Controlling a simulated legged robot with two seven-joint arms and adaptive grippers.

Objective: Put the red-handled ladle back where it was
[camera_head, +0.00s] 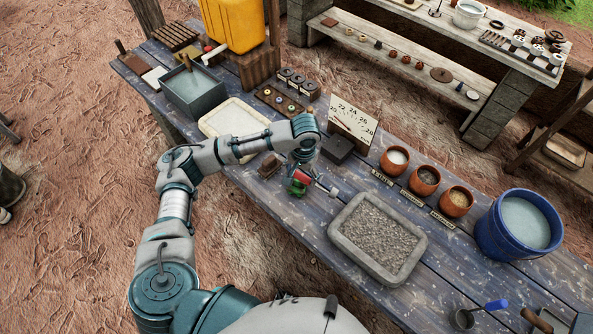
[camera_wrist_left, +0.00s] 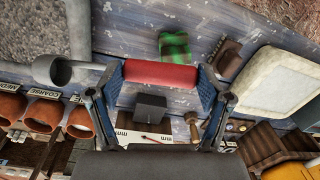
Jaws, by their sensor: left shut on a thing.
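The red-handled ladle is in my left gripper (camera_head: 301,181). Its red handle (camera_wrist_left: 160,75) lies crosswise between the two blue finger pads in the left wrist view, and the fingers are shut on it. Its grey metal bowl (camera_wrist_left: 52,70) sticks out to the left there; in the head view the bowl (camera_head: 333,192) points right, towards the gravel tray (camera_head: 337,238). The ladle is over the blue plank table; I cannot tell its exact height. A green patch (camera_wrist_left: 174,47) shows on the table near the handle. My right gripper is not in view.
Behind the gripper stand a dial board (camera_head: 352,117) and a dark block (camera_head: 337,149). Clay pots (camera_head: 425,181) and a blue bucket (camera_head: 490,232) are to the right. A blue-handled ladle (camera_head: 495,305) lies front right. A brown block (camera_head: 269,166) and a pale tray (camera_head: 207,124) are left.

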